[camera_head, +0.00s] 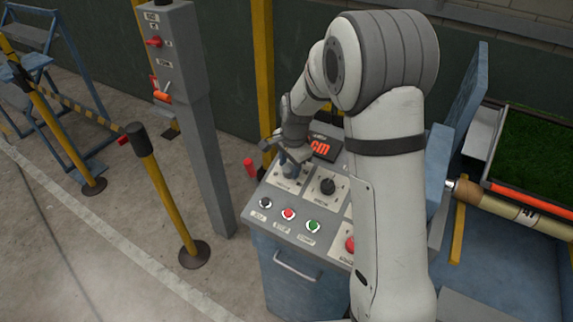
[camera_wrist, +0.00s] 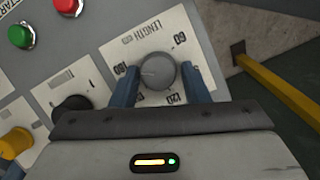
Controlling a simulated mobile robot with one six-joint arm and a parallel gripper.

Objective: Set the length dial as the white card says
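The length dial (camera_wrist: 157,72) is a grey round knob on a white plate marked LENGTH, with numbers around it, seen upside down in the wrist view. A faint line shows on its face, but I cannot read its setting surely. My gripper (camera_wrist: 160,82) has its blue fingers on either side of the dial, with narrow gaps showing; it looks open. In the head view my gripper (camera_head: 292,162) is over the plate at the panel's back left, and hides most of the dial. I can make out no readable white card in either view.
A grey post (camera_head: 193,120) stands left. A turf tray (camera_head: 530,150) and a roll (camera_head: 500,203) are right.

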